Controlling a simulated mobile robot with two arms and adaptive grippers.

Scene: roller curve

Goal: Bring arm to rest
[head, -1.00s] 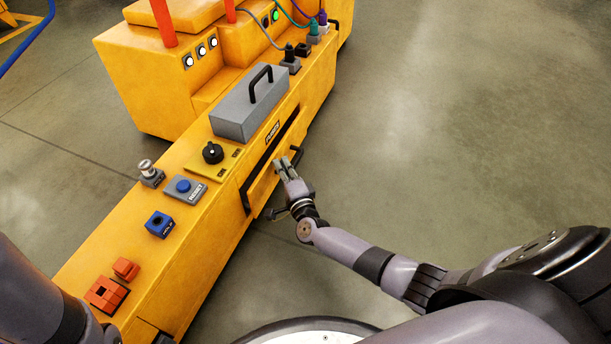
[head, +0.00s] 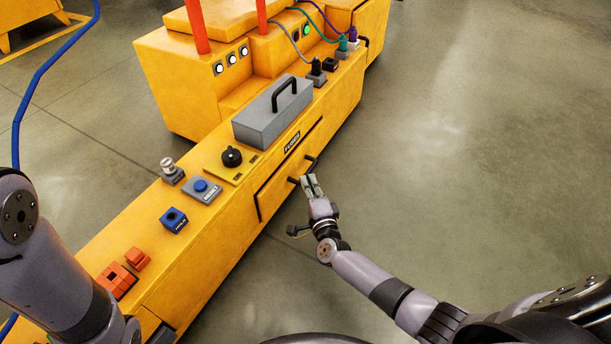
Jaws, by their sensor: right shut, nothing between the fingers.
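My right gripper (head: 310,183) is at the front of the yellow console (head: 210,259), beside the black bar handle (head: 302,170) of a drawer front (head: 283,182). Its fingers are shut with nothing between them. Whether the fingertips touch the handle I cannot tell. The drawer front looks flush with the console. My right arm reaches in from the lower right. My left arm shows at the left edge, but its gripper is out of view.
On the console top are a grey box with a black handle (head: 272,124), a black knob (head: 232,157), a blue button (head: 201,186), a blue socket block (head: 174,219) and orange blocks (head: 117,279). A blue hose (head: 40,75) runs at the left. Floor to the right is clear.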

